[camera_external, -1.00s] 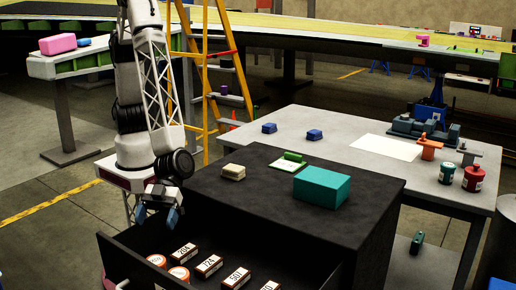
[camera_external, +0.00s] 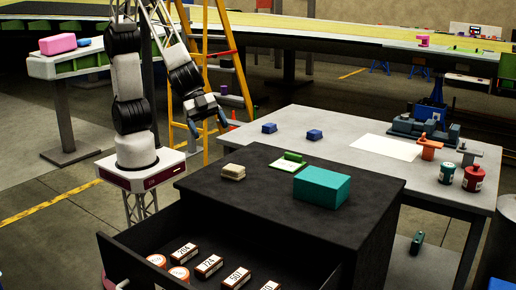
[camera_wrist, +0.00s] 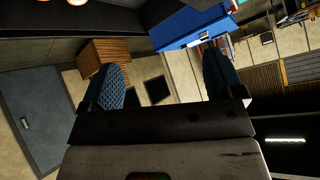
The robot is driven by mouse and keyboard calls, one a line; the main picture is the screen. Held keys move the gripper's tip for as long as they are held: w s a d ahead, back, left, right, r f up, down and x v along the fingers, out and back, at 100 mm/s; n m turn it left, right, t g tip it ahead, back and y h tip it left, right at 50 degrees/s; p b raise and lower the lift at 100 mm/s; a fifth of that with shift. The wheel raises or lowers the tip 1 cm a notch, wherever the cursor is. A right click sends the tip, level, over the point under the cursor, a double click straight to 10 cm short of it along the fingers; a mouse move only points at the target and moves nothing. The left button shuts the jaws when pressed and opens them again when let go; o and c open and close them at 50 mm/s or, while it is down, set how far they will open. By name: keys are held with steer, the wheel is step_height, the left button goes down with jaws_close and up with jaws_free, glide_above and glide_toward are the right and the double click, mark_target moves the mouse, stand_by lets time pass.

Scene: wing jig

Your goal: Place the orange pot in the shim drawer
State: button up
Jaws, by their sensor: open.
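The shim drawer (camera_external: 150,242) is pulled open from the black cabinet. Two round pots with orange and white tops, one farther left (camera_external: 157,260) and one just right of it (camera_external: 179,273), sit inside at the drawer's left end. The drawer wall hides part of their lower sides. My gripper (camera_external: 207,112) is raised behind the cabinet, in front of the yellow ladder, well above and away from the drawer. In the wrist view its two blue-padded fingers (camera_wrist: 162,82) are spread wide with nothing between them.
Several labelled boxes (camera_external: 208,266) lie in the drawer beside the pots. A teal box (camera_external: 321,187), a beige block (camera_external: 233,172) and a green item (camera_external: 293,156) stand on the cabinet top (camera_external: 260,215). Green (camera_external: 446,172) and red (camera_external: 473,178) pots stand on the grey table (camera_external: 340,130).

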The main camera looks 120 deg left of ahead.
steer(key=s+a+r+n+g+y, duration=0.1)
steer(key=s+a+r, duration=0.1)
steer(key=s+a, duration=0.25)
steer(key=s+a+r+n+y, duration=0.1)
steer(key=s+a+r+y, duration=0.15)
steer(key=a, duration=0.25)
steer(key=s+a+r+n+g, duration=0.1)
steer(key=s+a, duration=0.2)
steer(key=s, duration=0.6)
steer(key=s+a+r+n+g, duration=0.1)
steer(key=s+a+n+g, duration=0.1)
steer(key=s, duration=0.8)
steer(key=s+a+r+n+g, duration=0.1)
steer(key=s+a, duration=0.3)
steer(key=s, duration=0.5)
steer(key=shift+s+a+r+n+g+h, duration=0.15)
steer(key=shift+s+r+n+g+h, duration=0.15)
steer(key=shift+r+g, duration=0.3)
steer(key=shift+w+f, duration=0.1)
